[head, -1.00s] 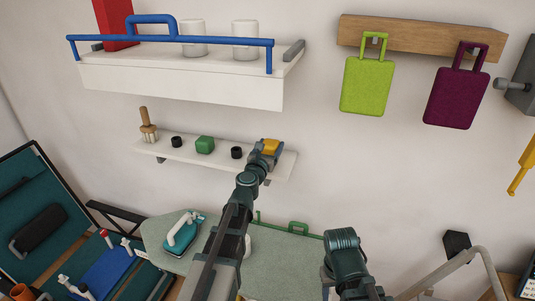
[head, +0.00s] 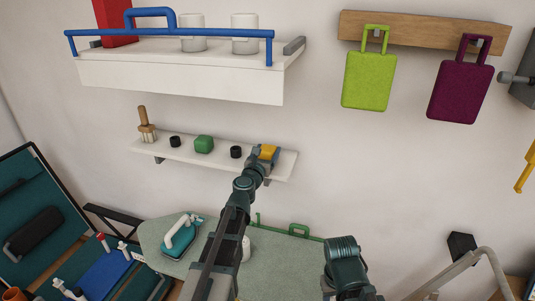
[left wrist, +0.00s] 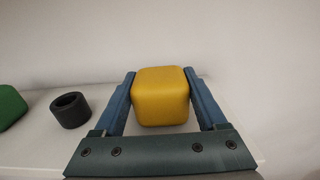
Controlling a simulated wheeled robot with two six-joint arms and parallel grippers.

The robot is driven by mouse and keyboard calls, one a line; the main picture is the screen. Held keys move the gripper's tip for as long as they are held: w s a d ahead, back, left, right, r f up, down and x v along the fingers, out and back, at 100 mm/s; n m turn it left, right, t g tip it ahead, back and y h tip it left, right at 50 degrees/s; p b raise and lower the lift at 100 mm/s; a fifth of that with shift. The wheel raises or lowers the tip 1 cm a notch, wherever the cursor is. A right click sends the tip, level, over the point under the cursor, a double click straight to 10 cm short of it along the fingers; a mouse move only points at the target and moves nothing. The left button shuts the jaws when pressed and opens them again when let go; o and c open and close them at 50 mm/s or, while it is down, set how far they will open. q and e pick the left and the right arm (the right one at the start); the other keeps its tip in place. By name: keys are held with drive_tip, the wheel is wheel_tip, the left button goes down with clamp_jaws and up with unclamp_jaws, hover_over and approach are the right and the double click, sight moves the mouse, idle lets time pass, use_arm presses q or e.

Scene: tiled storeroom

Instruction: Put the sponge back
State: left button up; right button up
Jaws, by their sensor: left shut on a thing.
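The sponge, a yellow rounded block (head: 268,152), is at the right end of the small white wall shelf (head: 280,170). My left gripper (head: 263,155) is shut on it. In the left wrist view the yellow sponge (left wrist: 161,97) sits between the two blue fingers, with the shelf's pale surface (left wrist: 45,145) around and below. I cannot tell whether its underside touches the shelf. A green rounded block (head: 204,145) stands further left on the same shelf. My right arm shows at the bottom of the head view, but its gripper does not.
Two black rings (head: 236,152) (head: 175,141) and a wooden-handled brush (head: 146,125) share the shelf. A larger railed shelf (head: 180,80) hangs above. Below is an ironing board (head: 275,262) with a teal iron (head: 178,242). Green and purple bags (head: 369,80) (head: 460,91) hang at the right.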

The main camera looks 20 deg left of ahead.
use_arm(q)
drive_tip(key=shift+f, duration=0.2)
drive_tip(key=o, duration=1.4)
drive_tip(key=shift+c, duration=0.2)
drive_tip(key=shift+o, duration=0.2)
drive_tip(key=shift+r, duration=0.1)
drive_tip(key=shift+r, duration=0.2)
drive_tip(key=s, duration=1.2)
drive_tip(key=shift+a, duration=0.2)
drive_tip(key=shift+f, duration=0.1)
